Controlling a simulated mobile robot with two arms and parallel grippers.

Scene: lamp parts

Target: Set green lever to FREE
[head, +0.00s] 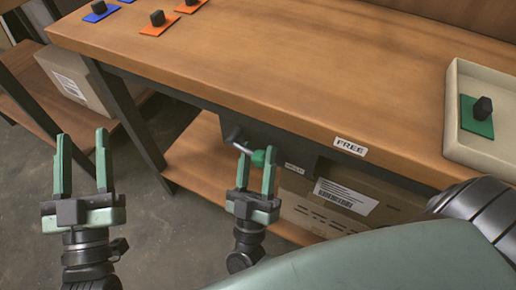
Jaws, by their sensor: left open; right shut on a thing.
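The green lever (259,157) is a green knob on a short metal rod. It sticks out from a dark panel under the front edge of the wooden bench. The rod slopes down to the right, to the knob. My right gripper (256,160) is shut on the green lever's knob, with a finger on each side. A white FREE label (350,146) is on the bench's front edge, to the right of and slightly above the knob. A second small label (293,168) is lower, just right of my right gripper; I cannot read it. My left gripper (82,137) is open and empty, far left.
The bench top (270,70) is mostly bare. Blue and orange plates with black knobs (160,23) lie at its far left. A cream tray (453,110) with a green plate (477,121) stands at the right. A cardboard box (350,198) sits on the lower shelf.

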